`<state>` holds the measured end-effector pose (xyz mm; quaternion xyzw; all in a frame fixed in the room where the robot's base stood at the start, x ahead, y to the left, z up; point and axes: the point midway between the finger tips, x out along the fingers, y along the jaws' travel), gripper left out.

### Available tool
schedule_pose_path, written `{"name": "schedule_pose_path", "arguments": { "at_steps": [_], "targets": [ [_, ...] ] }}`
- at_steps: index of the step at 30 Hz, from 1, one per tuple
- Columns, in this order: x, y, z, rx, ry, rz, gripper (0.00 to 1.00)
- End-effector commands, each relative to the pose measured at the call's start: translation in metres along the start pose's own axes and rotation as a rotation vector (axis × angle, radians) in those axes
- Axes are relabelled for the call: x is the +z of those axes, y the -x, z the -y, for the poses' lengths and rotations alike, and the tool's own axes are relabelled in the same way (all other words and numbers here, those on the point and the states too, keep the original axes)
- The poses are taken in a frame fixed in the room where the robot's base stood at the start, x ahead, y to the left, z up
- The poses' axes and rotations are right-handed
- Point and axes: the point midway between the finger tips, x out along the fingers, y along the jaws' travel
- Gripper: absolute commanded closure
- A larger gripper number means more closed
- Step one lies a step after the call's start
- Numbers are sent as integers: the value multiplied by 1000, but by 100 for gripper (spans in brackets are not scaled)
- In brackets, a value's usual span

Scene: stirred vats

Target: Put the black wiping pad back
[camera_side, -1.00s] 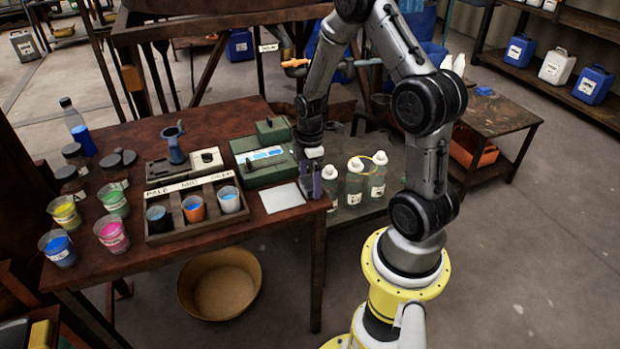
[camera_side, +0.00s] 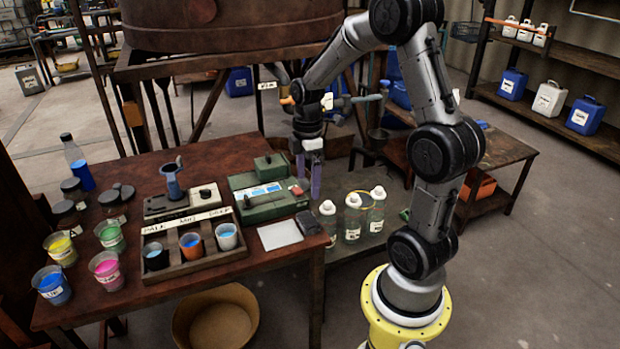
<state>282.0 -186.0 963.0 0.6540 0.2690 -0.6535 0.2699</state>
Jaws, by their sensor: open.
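The black wiping pad (camera_side: 308,223) lies on the right front corner of the wooden table (camera_side: 210,277). It is just right of a white square tile (camera_side: 280,235), and I cannot tell whether the two touch. My gripper (camera_side: 309,178) points down above and behind the pad in the picture. Its two purple fingers are apart with nothing between them, and clear of the pad.
A green instrument box (camera_side: 268,203) stands just behind the tile. A wooden rack (camera_side: 190,262) holds three cups to the left. White-capped bottles (camera_side: 352,222) stand on a lower surface right of the table. A tan basin (camera_side: 215,318) is on the floor.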

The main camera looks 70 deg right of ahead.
Motion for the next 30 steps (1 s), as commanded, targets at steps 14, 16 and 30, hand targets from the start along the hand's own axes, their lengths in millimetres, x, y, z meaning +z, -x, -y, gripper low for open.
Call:
{"name": "schedule_pose_path", "arguments": {
  "at_steps": [14,16,30],
  "targets": [
    [-59,117,142,223,-478,-247,0],
    [-57,124,167,227,-562,-312,0],
    [-47,128,216,190,-768,-466,0]
  ]
}}
